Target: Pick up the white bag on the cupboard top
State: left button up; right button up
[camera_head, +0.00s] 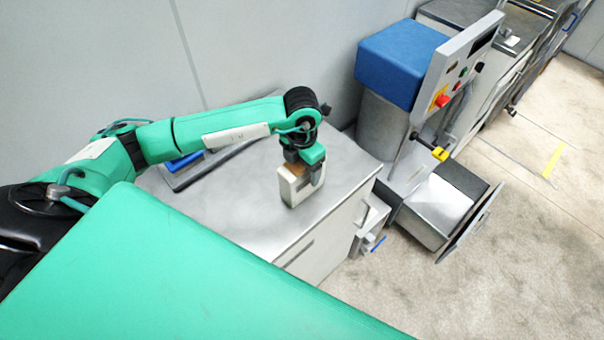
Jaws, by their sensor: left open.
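The white bag (297,193) with a brown patch at its top stands upright on the grey cupboard top (235,205), near its right part. My left gripper (305,170) reaches down from above at the bag's upper end. Its jaws are open, with a finger in front of the bag's right side; the other finger is mostly hidden, so I cannot tell whether they touch the bag. My right gripper is not in view.
A blue and dark flat item (185,165) lies at the cupboard's back left. A machine with a blue cover (402,58) and a control panel (460,75) stands to the right. Its open drawer (445,205) sticks out over the floor. The wall is close behind.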

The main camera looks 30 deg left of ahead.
pick_arm(q)
jog(key=c, duration=1.1)
jog(key=shift+r, duration=0.1)
